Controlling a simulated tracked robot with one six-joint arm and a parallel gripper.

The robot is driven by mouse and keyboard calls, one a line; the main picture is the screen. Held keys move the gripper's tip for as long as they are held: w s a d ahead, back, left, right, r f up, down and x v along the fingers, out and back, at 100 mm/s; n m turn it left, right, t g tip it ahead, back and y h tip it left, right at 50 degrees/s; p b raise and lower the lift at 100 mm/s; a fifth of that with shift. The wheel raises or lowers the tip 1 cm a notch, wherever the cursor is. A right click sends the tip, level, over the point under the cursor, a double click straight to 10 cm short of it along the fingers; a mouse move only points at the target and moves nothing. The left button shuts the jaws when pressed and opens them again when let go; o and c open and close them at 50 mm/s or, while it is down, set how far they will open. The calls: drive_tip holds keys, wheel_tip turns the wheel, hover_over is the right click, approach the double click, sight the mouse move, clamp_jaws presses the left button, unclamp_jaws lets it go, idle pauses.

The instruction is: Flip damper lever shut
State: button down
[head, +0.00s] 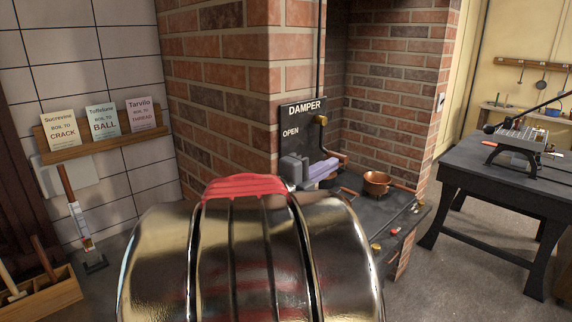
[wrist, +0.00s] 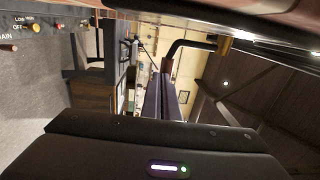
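The black damper plate (head: 293,118), lettered DAMPER and OPEN, is on the brick pillar in the head view. A brass hub (head: 320,119) sits on its right side. The bent black damper lever (wrist: 178,47) shows in the wrist view with its brass hub (wrist: 225,44). In the head view the lever slopes down and right from the hub, away from OPEN. My gripper (head: 332,167) is below the hub, its fingers close together with nothing visible between them. The fingertips (wrist: 162,78) appear near the lever's free end; I cannot tell whether they touch. The plate's lower part is hidden.
A black stove top with a copper pan (head: 376,182) lies right of and below the gripper. The brick pillar (head: 215,80) stands close on the left. A dark table (head: 515,172) is farther right, with open floor between. My arm covers the lower middle.

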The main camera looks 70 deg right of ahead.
idle(0.3)
drive_tip(key=f+v, duration=0.2)
drive_tip(key=v, duration=1.2)
drive_tip(key=shift+d, duration=0.15)
idle(0.4)
